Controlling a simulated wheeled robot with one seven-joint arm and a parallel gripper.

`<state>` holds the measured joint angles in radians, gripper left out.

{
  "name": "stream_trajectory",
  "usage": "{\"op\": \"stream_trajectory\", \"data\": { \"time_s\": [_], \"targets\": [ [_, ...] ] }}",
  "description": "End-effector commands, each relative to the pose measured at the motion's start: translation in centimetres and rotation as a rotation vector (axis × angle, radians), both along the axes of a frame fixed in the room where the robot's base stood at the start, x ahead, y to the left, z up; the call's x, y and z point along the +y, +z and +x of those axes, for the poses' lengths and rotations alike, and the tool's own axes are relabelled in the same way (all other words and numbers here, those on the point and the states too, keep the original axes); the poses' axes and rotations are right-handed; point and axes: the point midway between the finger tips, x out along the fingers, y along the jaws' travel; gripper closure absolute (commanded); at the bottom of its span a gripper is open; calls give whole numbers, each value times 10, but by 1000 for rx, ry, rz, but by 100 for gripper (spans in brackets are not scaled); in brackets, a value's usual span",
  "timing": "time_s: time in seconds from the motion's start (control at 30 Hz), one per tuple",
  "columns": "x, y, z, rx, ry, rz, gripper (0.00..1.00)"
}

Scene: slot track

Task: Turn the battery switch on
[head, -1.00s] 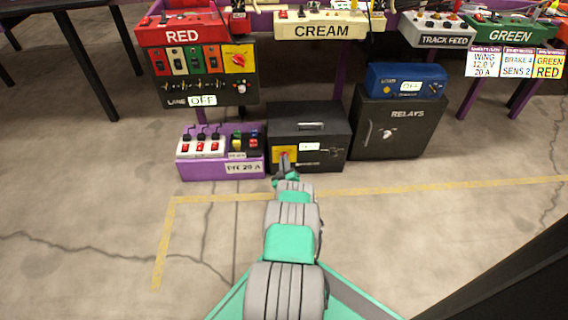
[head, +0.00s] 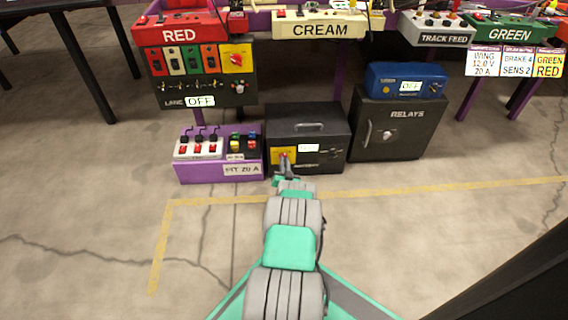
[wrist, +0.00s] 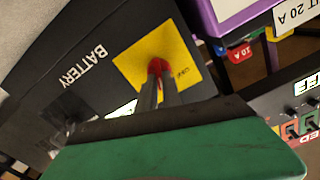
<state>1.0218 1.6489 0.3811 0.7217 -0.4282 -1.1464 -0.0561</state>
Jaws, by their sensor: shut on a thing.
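The battery box (head: 308,125) is a black case on the floor, in the middle of the head view. Its front has a yellow plate and a white label. In the wrist view the word BATTERY shows on the box (wrist: 60,95), and a red switch knob (wrist: 158,66) sits on the yellow plate (wrist: 185,52). My gripper (wrist: 160,78) is shut on the red knob, with its fingertips at the plate. The gripper also shows in the head view (head: 284,165), in front of the box. The fingers partly cover the knob, so its exact setting is hard to tell.
A purple box (head: 215,172) with red switches stands close on the left. A dark relays cabinet (head: 400,130) stands on the right with a blue unit (head: 405,82) on top. A red panel (head: 180,32) hangs above left. The floor in front is clear.

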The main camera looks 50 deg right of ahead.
Motion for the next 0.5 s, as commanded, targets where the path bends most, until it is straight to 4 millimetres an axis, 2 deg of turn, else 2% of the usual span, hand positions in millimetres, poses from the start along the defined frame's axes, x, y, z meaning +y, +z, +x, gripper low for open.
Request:
{"op": "stream_trajectory", "data": {
  "time_s": [0.5],
  "targets": [
    [-2, -1, -1, -284, 0, 249, 100]
  ]
}}
